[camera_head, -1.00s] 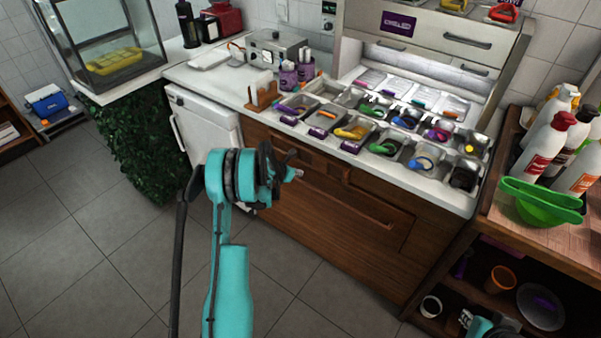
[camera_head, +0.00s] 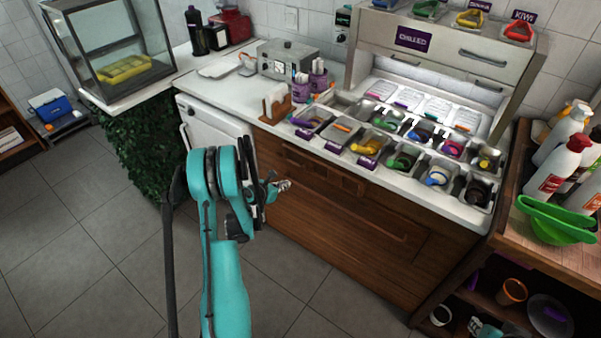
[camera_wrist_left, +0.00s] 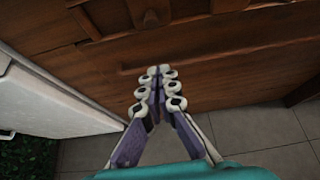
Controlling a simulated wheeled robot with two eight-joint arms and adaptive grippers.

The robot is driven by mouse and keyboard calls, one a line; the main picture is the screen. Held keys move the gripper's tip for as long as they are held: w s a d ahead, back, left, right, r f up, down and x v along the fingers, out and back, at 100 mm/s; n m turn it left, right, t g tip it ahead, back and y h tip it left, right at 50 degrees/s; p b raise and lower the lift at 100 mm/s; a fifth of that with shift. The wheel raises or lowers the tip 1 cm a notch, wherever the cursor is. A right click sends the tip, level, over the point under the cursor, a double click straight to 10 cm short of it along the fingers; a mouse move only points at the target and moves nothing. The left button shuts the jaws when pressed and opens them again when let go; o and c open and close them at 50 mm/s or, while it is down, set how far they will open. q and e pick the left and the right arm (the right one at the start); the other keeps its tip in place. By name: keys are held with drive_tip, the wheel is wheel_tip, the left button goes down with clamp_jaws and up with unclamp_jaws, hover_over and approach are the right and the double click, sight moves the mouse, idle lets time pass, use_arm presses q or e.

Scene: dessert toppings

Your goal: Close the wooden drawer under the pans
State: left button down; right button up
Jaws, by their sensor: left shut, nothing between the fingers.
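The wooden drawer (camera_head: 350,226) is in the brown cabinet front under the pans (camera_head: 402,156). Its front looks close to flush with the cabinet; I cannot tell whether a small gap remains. A long horizontal strip like a handle crosses it, also seen in the left wrist view (camera_wrist_left: 225,50). My left gripper (camera_head: 284,186) is shut and empty, its fingertips in front of the cabinet's left part. In the left wrist view its fingertips (camera_wrist_left: 158,74) point at the wood just below the strip; contact is unclear. Only a small teal and pale piece of my right gripper (camera_head: 476,327) shows at the bottom edge.
A white fridge door (camera_head: 208,130) stands left of the cabinet. A wooden shelf unit (camera_head: 520,245) with bottles and a green bowl (camera_head: 553,222) stands at the right. The tiled floor (camera_head: 110,250) in front is clear.

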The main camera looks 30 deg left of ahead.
use_arm(q)
drive_tip(key=b, duration=0.4)
approach(305, 174)
drive_tip(key=w+d+f, duration=0.2)
drive_tip(key=shift+w+r, duration=0.1)
drive_tip(key=shift+w, duration=0.95)
drive_tip(key=shift+w+r+b, duration=0.15)
drive_tip(key=shift+w+b, duration=0.25)
drive_tip(key=shift+w, duration=0.3)
drive_tip(key=shift+w, duration=0.1)
